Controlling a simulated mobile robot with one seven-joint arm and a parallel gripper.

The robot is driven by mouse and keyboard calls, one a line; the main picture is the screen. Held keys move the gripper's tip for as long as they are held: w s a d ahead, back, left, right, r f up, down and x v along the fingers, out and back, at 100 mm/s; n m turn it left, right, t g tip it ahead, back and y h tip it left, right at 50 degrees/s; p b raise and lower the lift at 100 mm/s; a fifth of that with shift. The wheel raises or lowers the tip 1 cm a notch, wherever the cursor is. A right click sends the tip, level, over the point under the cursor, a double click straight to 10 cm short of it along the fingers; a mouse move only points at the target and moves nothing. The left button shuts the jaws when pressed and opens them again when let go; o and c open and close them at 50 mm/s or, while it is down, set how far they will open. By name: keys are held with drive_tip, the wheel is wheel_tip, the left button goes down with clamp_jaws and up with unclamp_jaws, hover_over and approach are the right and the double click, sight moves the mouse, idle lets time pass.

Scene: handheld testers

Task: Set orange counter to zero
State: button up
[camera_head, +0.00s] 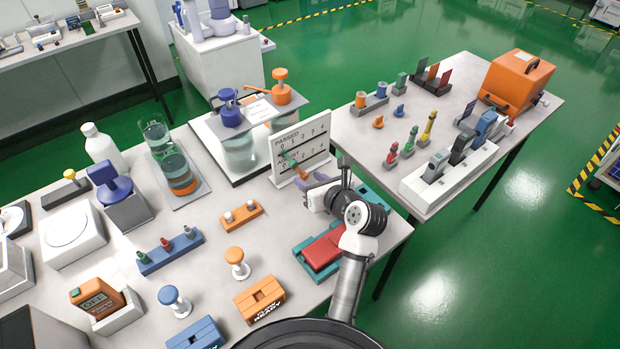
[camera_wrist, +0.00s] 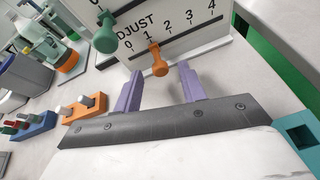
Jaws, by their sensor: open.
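A white upright board (camera_head: 302,145) carries two number scales, PASSED above and ADJUST below. The orange counter (camera_wrist: 159,62) is a small peg sticking out of the board on the ADJUST row, by about the 1; it also shows in the head view (camera_head: 303,172). A green counter (camera_wrist: 104,36) sticks out higher and to the left. My gripper (camera_wrist: 160,82) is open, with its two purple fingers apart and nothing between them. In the wrist view the orange counter lies just beyond the fingertips, centred in the gap. I see no contact.
Left of the board are pump bottles (camera_head: 238,140) on a tray. An orange block with pegs (camera_head: 241,214) stands left of my gripper, and a teal tray with a red piece (camera_head: 325,248) lies below it. A second table (camera_head: 440,112) is at right.

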drive_tip(key=shift+w+a+f, duration=0.1)
drive_tip(key=shift+w+a, duration=0.05)
drive_tip(key=shift+w, duration=0.1)
clamp_jaws()
idle(0.3)
drive_tip(key=shift+s+a+p, duration=0.15)
drive_tip(key=shift+a+p, duration=0.1)
drive_tip(key=shift+p, duration=0.3)
drive_tip(key=shift+s+a+p, duration=0.8)
drive_tip(key=shift+a+p, duration=0.25)
drive_tip(key=shift+p, duration=0.15)
drive_tip(key=shift+a+f, duration=0.1)
drive_tip(key=shift+a, duration=0.05)
drive_tip(key=shift+s, duration=0.1)
